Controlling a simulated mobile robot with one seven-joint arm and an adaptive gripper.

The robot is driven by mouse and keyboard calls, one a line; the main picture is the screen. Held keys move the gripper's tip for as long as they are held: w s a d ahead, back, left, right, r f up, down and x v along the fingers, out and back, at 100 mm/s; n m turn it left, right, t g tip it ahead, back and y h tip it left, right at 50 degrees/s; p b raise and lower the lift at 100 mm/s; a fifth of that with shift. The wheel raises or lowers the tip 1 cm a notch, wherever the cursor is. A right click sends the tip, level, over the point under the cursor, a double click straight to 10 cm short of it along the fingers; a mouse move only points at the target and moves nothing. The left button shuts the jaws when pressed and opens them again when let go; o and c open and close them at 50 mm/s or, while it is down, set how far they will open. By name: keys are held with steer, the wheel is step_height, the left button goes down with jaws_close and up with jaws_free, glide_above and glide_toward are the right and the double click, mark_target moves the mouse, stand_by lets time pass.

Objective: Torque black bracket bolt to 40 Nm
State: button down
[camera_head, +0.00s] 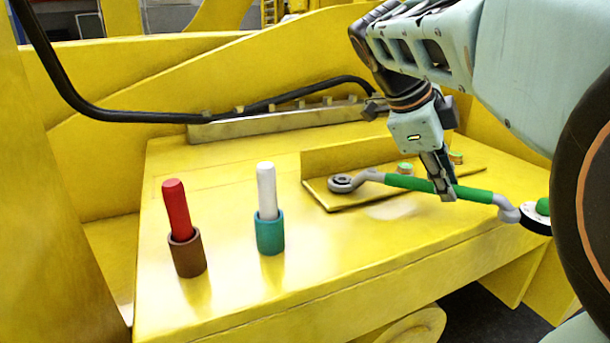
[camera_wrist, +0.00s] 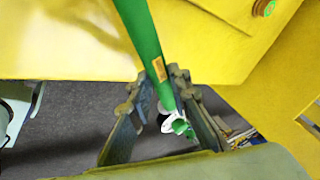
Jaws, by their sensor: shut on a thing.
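A wrench with a green handle (camera_head: 408,183) and grey ends lies across my gripper (camera_head: 443,188), which is shut on the handle. The handle also shows between the fingers in the wrist view (camera_wrist: 145,40). The wrench's left end is a grey ring with a dark centre (camera_head: 341,183), over the left part of a yellow bracket plate (camera_head: 318,190). I cannot tell whether it sits on a bolt there. The right end carries a dark disc and green knob (camera_head: 543,207), past the table edge. Two bolts with green marks (camera_head: 405,168) (camera_head: 456,157) show behind the handle. No black bracket is clearly visible.
A red pin in a brown sleeve (camera_head: 187,252) and a white pin in a teal sleeve (camera_head: 270,233) stand upright on the yellow surface (camera_head: 225,300). A black hose (camera_head: 150,117) runs along the back. The front middle surface is clear.

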steer(key=shift+s+r, duration=0.1)
steer(key=shift+s+a+m+g+b, duration=0.45)
steer(key=shift+s+a+m+g, duration=0.2)
steer(key=shift+s+m, duration=0.35)
steer(key=shift+s+a, duration=0.1)
steer(key=shift+s, duration=0.05)
steer(key=shift+s+a+m, duration=0.3)
steer(key=shift+s+a, duration=0.15)
steer(key=shift+s, duration=0.05)
steer(key=shift+w+d, duration=0.1)
steer(key=shift+w+d+n+t+b, duration=0.25)
steer(key=shift+w+d+n+b, duration=0.1)
steer(key=shift+w+d+n, duration=0.2)
steer(key=shift+a, duration=0.1)
steer(key=shift+r, duration=0.15)
